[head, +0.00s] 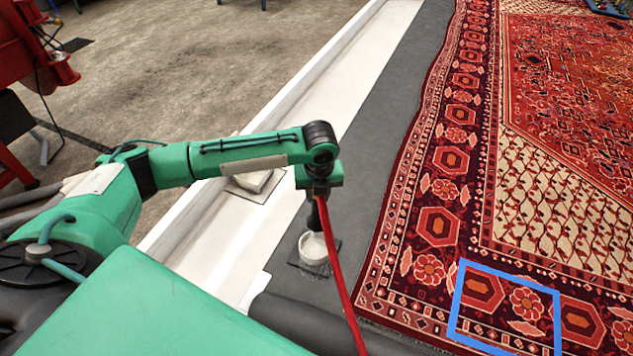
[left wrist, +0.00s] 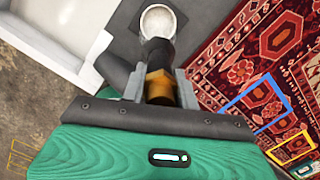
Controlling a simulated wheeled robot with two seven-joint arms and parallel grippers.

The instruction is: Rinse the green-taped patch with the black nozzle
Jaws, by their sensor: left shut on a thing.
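My left gripper (head: 318,190) is shut on the black nozzle (head: 314,216), with a red hose (head: 333,262) hanging beside it. In the left wrist view the gripper (left wrist: 160,92) holds the nozzle (left wrist: 157,52) by or near a brass-coloured part. The nozzle is over or close to a white round cup (head: 315,248); I cannot tell whether they touch. The patterned red rug (head: 440,190) lies to the right. A blue-taped square (head: 505,271) is on its near part. My right gripper is out of view.
A yellow tape line (left wrist: 285,130) shows beyond the blue square in the left wrist view. A white trough (head: 345,80) and a dark grey strip (head: 400,100) run along the rug's left side. A pale block (head: 252,181) sits behind my left arm. Red equipment (head: 30,50) stands far left.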

